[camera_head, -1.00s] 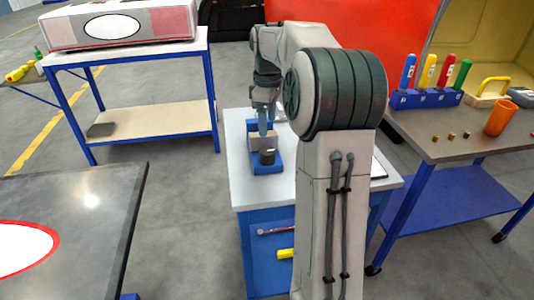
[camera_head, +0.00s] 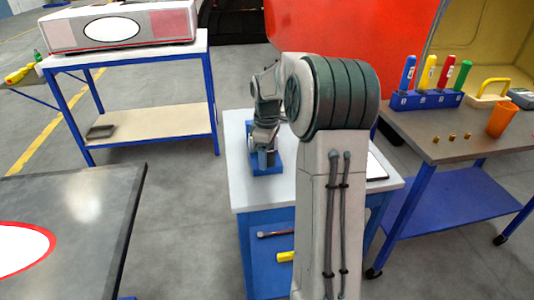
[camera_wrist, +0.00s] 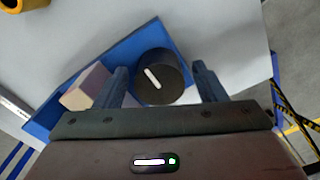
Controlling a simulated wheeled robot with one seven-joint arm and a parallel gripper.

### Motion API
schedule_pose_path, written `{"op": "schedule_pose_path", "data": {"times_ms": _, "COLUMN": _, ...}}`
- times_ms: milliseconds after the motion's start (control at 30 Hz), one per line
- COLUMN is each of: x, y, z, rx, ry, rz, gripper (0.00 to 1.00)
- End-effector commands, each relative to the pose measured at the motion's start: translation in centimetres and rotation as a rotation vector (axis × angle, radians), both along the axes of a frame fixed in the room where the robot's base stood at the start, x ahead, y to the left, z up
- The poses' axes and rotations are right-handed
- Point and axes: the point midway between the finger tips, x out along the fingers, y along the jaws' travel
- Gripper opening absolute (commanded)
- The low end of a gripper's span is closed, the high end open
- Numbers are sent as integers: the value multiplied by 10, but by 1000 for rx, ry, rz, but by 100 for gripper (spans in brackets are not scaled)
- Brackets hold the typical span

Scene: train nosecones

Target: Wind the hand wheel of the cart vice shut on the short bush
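The cart vice (camera_head: 268,169) is blue and stands on the white-topped cart. It also shows in the wrist view (camera_wrist: 48,122), with a pale block (camera_wrist: 86,87) on its left part. Its hand wheel (camera_wrist: 158,88) is a dark round knob with a white stripe on its face. My gripper (camera_wrist: 162,86) is open, with one blue-grey finger on either side of the wheel in the picture; I cannot tell whether they touch it. In the head view my gripper (camera_head: 263,152) is over the vice and hides most of it. I cannot make out the short bush.
A yellow ring-shaped part (camera_wrist: 22,4) shows at the wrist view's top left. At right, a bench (camera_head: 450,147) holds coloured-handled tools (camera_head: 430,72), small brass parts (camera_head: 452,136) and an orange cup (camera_head: 502,119).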

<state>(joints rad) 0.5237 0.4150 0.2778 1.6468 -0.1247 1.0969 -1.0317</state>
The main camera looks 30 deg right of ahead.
Motion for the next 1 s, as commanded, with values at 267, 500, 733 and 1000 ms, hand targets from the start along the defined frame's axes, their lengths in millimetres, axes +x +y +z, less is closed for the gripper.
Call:
{"op": "schedule_pose_path", "data": {"times_ms": 267, "x": 0, "y": 0, "z": 0, "rx": 0, "ry": 0, "rz": 0, "gripper": 20}}
{"op": "schedule_pose_path", "data": {"times_ms": 500, "x": 0, "y": 0, "z": 1, "rx": 1, "ry": 1, "rz": -36, "gripper": 20}}
{"op": "schedule_pose_path", "data": {"times_ms": 733, "x": 0, "y": 0, "z": 1, "rx": 1, "ry": 2, "rz": -161, "gripper": 20}}
{"op": "schedule_pose_path", "data": {"times_ms": 1000, "x": 0, "y": 1, "z": 2, "rx": 0, "ry": 1, "rz": -402, "gripper": 20}}
